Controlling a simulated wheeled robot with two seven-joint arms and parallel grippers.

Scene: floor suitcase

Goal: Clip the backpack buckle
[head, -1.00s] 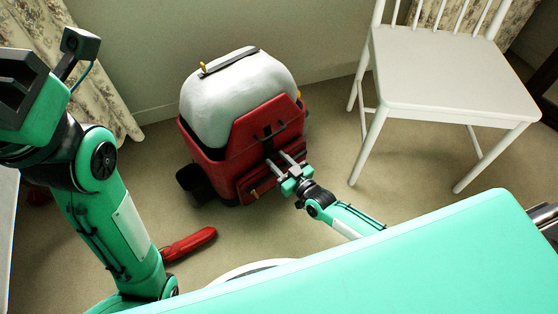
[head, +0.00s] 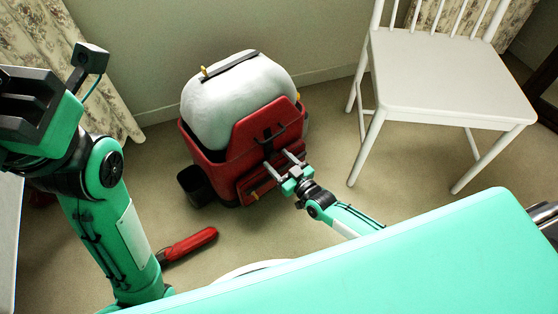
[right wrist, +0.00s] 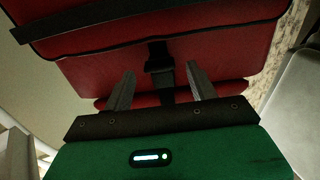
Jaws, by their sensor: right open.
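The red backpack (head: 228,170) stands upright on the floor, with a rounded white bulk (head: 235,100) filling its open top. A black strap with a dark buckle (right wrist: 159,58) runs down its red front; the strap also shows in the head view (head: 267,140). Whether the buckle is joined I cannot tell. My right gripper (head: 279,158) is open at the backpack's lower front. In the right wrist view its fingers (right wrist: 160,72) lie either side of the strap, below the buckle, with nothing clearly held. My left gripper (head: 38,90) is raised at the far left, away from the backpack; its jaws are unclear.
A white chair (head: 450,85) stands to the right of the backpack. A red object with a dark end (head: 190,243) lies on the floor nearer me. A small black container-like part (head: 194,185) is at the backpack's left. Carpet is clear between backpack and chair.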

